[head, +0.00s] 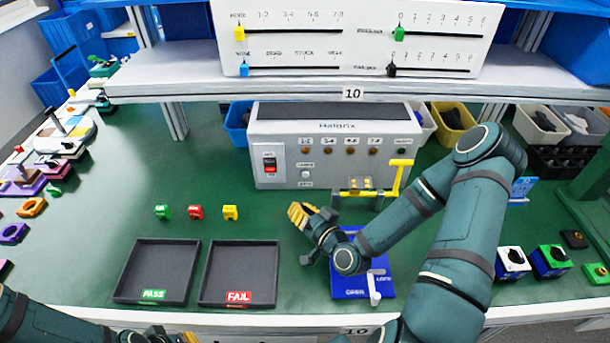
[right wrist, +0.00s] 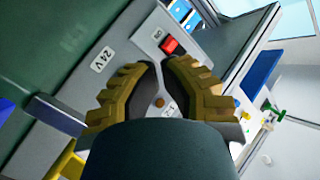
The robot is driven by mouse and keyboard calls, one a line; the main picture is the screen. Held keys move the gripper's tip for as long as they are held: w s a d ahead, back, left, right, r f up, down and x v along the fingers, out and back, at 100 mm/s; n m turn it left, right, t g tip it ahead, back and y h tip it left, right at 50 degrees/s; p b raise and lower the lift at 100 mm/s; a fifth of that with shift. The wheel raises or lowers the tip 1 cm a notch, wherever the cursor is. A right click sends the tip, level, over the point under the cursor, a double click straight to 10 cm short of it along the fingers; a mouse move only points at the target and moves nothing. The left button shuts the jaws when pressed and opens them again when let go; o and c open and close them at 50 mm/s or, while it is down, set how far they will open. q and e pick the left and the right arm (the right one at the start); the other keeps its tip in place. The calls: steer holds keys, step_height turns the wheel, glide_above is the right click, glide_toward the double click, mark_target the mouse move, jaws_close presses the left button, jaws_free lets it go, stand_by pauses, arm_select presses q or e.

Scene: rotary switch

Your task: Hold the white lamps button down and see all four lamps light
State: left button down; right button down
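The grey tester box (head: 268,140) stands at the back of the bench. Its white lamps button (head: 306,174) is low on the left of its front, right of a red rocker switch (head: 269,164). The lamps (head: 351,151) in the row above look dull brown, not lit. My right gripper (head: 303,215) is in front of the box, apart from the button. In the right wrist view its fingertips (right wrist: 160,65) nearly meet with nothing between them; a dull lamp (right wrist: 160,101) shows behind. The button is not visible there. My left gripper (head: 172,338) is cut off at the bottom edge.
A yellow clamp fixture (head: 399,178) stands at the box's front right. A blue plate (head: 347,291) with a white lever lies under my right wrist. A shelf (head: 200,85) overhangs the back.

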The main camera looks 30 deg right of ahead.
mark_target(305, 175)
steer(key=shift+w+d+f, duration=0.15)
steer(key=shift+w+f, duration=0.05)
steer(key=shift+f, duration=0.1)
steer(key=shift+r, duration=0.1)
steer(key=w+d, duration=0.1)
steer(key=w, duration=0.1)
steer(key=w+d, duration=0.1)
steer(key=w, duration=0.1)
steer(key=w+d, duration=0.2)
steer(key=shift+w, duration=0.3)
steer(key=shift+w+d, duration=0.25)
steer(key=shift+w, duration=0.2)
steer(key=shift+w+d, duration=0.1)
stand_by(1.1)
steer(key=shift+w+d+b, duration=0.1)
steer(key=shift+w+b, duration=0.15)
steer(key=shift+b, duration=0.1)
